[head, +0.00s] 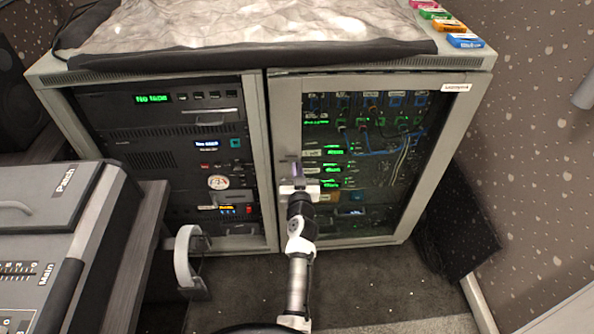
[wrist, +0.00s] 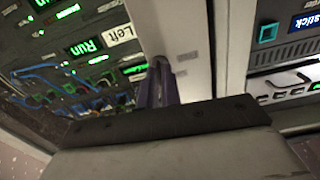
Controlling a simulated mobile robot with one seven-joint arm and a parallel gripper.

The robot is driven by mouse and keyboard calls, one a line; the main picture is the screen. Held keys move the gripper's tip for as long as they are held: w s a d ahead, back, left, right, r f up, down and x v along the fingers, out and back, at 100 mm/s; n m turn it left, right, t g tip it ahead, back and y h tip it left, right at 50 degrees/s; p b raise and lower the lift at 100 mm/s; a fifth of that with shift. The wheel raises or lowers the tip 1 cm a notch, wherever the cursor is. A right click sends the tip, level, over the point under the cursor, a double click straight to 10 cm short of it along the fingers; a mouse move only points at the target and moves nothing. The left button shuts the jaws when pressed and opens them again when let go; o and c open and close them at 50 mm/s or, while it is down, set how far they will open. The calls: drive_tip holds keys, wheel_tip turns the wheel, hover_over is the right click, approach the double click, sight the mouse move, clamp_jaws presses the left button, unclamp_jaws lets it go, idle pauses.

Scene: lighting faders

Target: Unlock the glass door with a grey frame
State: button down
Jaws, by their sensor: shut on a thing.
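The glass door with a grey frame (head: 287,110) closes the right half of the rack cabinet. It looks shut, and a small label sits at its upper right corner. My gripper (head: 297,170) is at the door's left frame post, about halfway up. In the wrist view, my gripper (wrist: 158,85) has its narrow fingers close together against the grey frame (wrist: 188,40). It is shut on a small part at the door's lock. The fingers and the gripper body hide that part, so I cannot tell its shape or how far it is turned.
Rack units with green displays show behind the glass. The open left bay (head: 160,130) holds more equipment. A mixing desk (head: 40,250) and a grey curved armrest-like piece (head: 186,260) stand at the left. A black box (head: 455,225) stands right of the cabinet. Carpet in front is free.

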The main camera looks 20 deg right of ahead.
drive_tip(key=m+p, duration=0.1)
drive_tip(key=m, duration=1.6)
drive_tip(key=shift+d, duration=0.15)
idle(0.4)
drive_tip(key=c, duration=1.6)
unclamp_jaws()
drive_tip(key=shift+s+f, duration=0.1)
drive_tip(key=shift+f, duration=0.05)
